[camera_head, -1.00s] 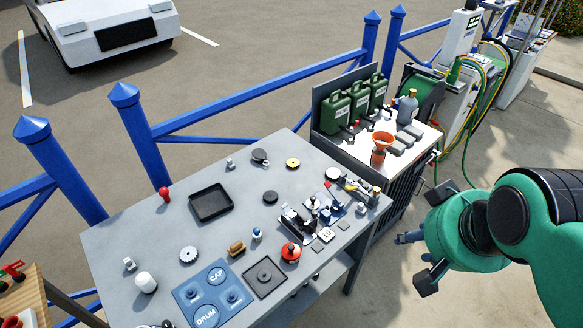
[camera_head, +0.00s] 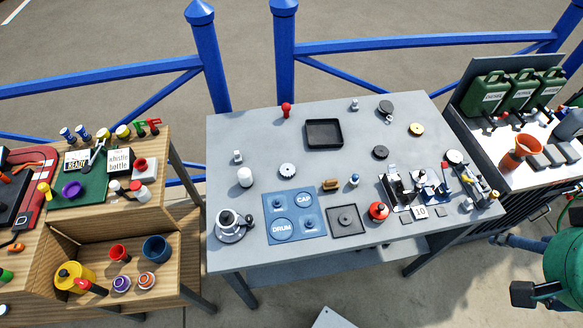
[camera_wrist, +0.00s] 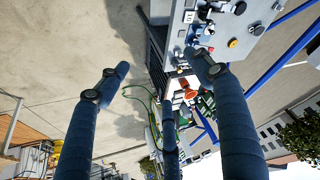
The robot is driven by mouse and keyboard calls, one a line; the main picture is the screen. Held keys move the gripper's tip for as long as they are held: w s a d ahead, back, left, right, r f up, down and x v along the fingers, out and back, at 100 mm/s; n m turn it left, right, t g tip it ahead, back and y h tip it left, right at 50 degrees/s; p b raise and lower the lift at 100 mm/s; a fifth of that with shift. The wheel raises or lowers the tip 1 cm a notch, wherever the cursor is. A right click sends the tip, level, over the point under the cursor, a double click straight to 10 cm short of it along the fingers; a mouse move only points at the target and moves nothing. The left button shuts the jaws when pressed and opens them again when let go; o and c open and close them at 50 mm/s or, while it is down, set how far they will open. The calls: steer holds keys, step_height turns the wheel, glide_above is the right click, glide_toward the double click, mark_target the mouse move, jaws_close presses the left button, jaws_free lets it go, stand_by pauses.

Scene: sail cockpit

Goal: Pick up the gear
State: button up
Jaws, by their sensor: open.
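A small silver toothed gear (camera_head: 287,170) lies flat on the grey table (camera_head: 330,185), left of its middle, in the head view. It sits just above the blue DRUM/CAP mat (camera_head: 294,217) and right of a white cylinder. My gripper (camera_head: 511,266) is at the right edge of the head view, well apart from the gear and beyond the table's right end. In the wrist view my gripper (camera_wrist: 158,66) has its fingers spread with nothing between them. I cannot make out the gear in the wrist view.
A black tray (camera_head: 324,146) lies above and right of the gear. A white cylinder (camera_head: 245,177), a brown brush-like piece (camera_head: 331,185) and a red round object (camera_head: 378,211) are nearby. A wooden bench (camera_head: 190,230) stands left; green cans (camera_head: 486,92) stand on a right-hand bench.

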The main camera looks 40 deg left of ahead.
steer(key=w+a+r+g+y+p, duration=0.1)
steer(key=w+a+r+g+p, duration=0.15)
steer(key=w+a, duration=0.95)
steer(key=n+g+h+p, duration=0.1)
steer(key=g+p, duration=0.2)
steer(key=p, duration=0.5)
glide_above(288, 169)
step_height(288, 169, down, 22)
steer(key=shift+r, duration=0.1)
steer(key=shift+f+b, duration=0.8)
steer(key=shift+f, duration=3.5)
